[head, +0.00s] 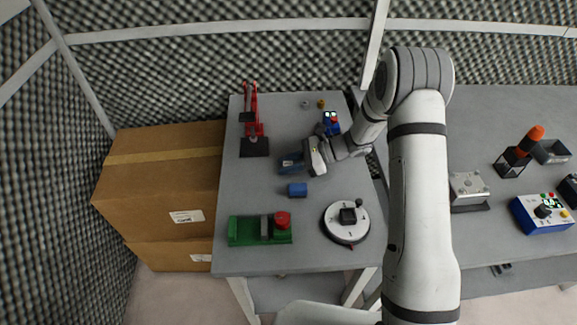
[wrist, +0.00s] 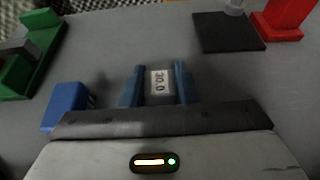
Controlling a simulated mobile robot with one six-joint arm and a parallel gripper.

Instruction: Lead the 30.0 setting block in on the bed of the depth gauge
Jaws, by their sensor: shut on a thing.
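The 30.0 setting block (wrist: 158,82) is grey with a white label reading "30.0", seen in the wrist view between two blue fingers. My gripper (wrist: 157,85) is shut on it. In the head view my gripper (head: 290,162) is over the middle of the grey table, pointing left; its height above the table is hard to judge. A red stand (head: 252,110) with a flat black base plate (head: 254,147) stands at the back left, apart from the gripper; it looks like the depth gauge. The base plate also shows in the wrist view (wrist: 228,32), with nothing lying on it.
A blue block (head: 297,189) lies just in front of my gripper. A green fixture (head: 245,231) with a red knob and a round white dial (head: 346,223) stand at the front. A small blue device (head: 331,123) is behind. Cardboard boxes (head: 160,180) stand left of the table (head: 235,190).

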